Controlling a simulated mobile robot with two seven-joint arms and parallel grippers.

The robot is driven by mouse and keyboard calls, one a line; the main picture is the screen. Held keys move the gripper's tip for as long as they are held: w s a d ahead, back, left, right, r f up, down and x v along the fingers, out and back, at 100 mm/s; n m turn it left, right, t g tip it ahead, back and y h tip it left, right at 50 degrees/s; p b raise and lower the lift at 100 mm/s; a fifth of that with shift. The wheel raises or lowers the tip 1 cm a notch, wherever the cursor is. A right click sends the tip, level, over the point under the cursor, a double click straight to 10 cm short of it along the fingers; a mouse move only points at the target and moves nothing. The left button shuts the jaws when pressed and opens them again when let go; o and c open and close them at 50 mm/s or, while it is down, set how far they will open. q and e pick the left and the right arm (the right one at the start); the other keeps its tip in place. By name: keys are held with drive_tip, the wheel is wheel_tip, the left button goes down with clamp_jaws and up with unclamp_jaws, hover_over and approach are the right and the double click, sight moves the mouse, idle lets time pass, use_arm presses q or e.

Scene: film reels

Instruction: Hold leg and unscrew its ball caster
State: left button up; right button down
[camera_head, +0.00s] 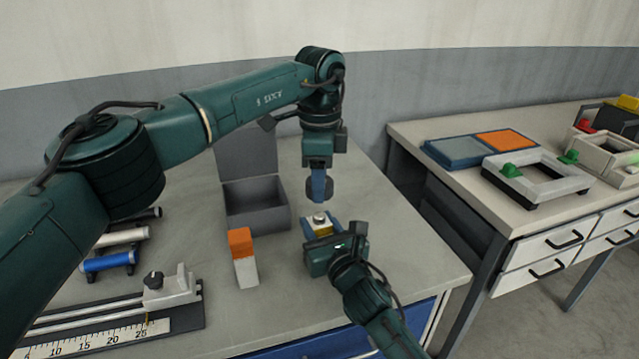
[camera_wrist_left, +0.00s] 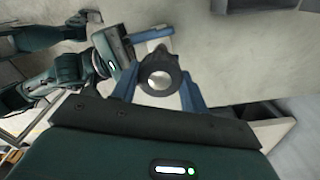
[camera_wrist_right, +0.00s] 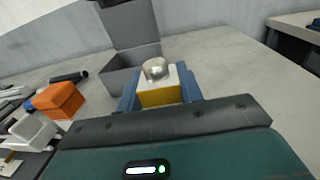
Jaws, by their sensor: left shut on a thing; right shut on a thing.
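My right gripper (camera_head: 318,232) is shut on the leg, a white and yellow block (camera_wrist_right: 160,97), and holds it upright above the table. The lower part of the leg is hidden by my right gripper.
A grey open box (camera_head: 258,212) stands behind the leg. An orange and white block (camera_head: 243,258) stands left of it. A ruler fixture (camera_head: 120,315) and several rollers (camera_head: 110,260) lie at left. Another table (camera_head: 420,135) with frames stands at right.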

drive_tip(key=c, duration=0.9)
unclamp_jaws()
drive_tip(key=shift+o, duration=0.2)
